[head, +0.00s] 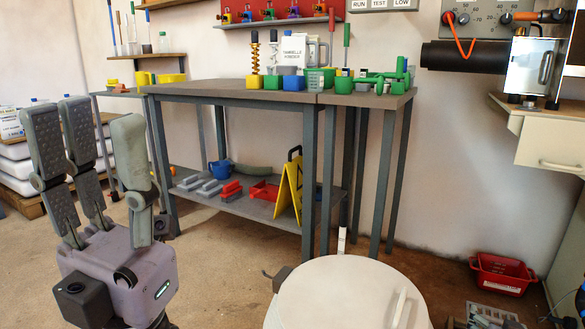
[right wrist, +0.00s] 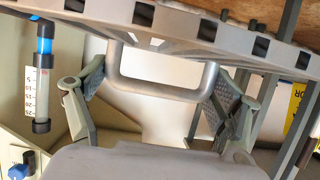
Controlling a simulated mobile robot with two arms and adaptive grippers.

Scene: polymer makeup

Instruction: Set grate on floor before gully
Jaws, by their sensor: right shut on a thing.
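My right gripper (right wrist: 160,84) shows only in the right wrist view, its two fingers spread wide against the sides of a U-shaped grey metal handle. The handle joins a pale grey slab with a row of dark square slots, which looks like the grate (right wrist: 185,28). It fills the top of that view, tilted; its far side is out of frame. My left gripper (head: 90,165) is open and empty, fingers pointing up, in the left of the head view. A grey slotted piece (head: 492,316) shows low at the bottom right; I cannot tell if it is the grate or the gully.
A grey workbench (head: 215,92) with tools stands at the back. A yellow sign (head: 290,187) leans on its lower shelf. A white round lid (head: 345,295) fills the bottom centre. A red crate (head: 503,273) stands by the wall. Bare floor (head: 225,265) lies before the bench.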

